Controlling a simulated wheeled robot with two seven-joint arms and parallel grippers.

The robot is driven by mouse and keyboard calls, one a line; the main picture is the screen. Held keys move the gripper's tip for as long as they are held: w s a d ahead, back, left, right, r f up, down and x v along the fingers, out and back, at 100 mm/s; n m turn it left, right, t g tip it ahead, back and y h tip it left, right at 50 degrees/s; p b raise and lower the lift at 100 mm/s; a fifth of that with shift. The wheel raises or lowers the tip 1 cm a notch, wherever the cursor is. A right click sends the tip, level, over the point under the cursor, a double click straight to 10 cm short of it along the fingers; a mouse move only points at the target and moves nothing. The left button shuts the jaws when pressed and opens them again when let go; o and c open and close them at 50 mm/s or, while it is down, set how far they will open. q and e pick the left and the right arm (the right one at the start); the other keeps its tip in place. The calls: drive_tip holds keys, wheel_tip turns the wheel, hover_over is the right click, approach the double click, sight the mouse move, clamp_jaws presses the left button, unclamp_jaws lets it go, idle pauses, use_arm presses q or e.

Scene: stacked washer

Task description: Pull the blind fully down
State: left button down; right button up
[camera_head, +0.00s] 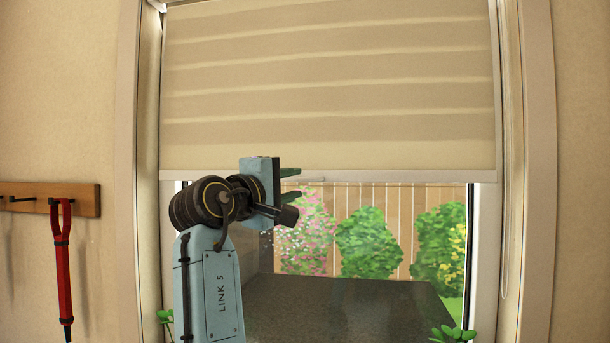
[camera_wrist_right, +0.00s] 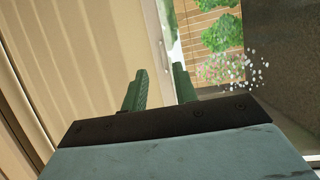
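The beige blind (camera_head: 330,90) hangs partway down the window, with its pale bottom bar (camera_head: 410,176) level above the lower opening. My right gripper (camera_head: 296,182) is in front of the bar, left of the window's middle, with one green finger at about bar height and the other just below. In the right wrist view, the two fingers (camera_wrist_right: 161,78) are apart with nothing gripped between them. The blind (camera_wrist_right: 85,50) fills the left of that view, its lower edge lining up near the gap. Whether the fingers touch the bar cannot be told. My left gripper is not in view.
A dark sill or counter (camera_head: 340,305) lies below the opening, with green plants at its front corners. A cord (camera_head: 506,220) hangs at the right of the frame. A red tool (camera_head: 63,270) hangs from a wooden rack (camera_head: 85,199) on the left wall.

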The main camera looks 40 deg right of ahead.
sight(308, 180)
drive_tip(key=p+x, duration=0.1)
drive_tip(key=x, duration=0.4)
drive_tip(key=shift+d, duration=0.1)
clamp_jaws()
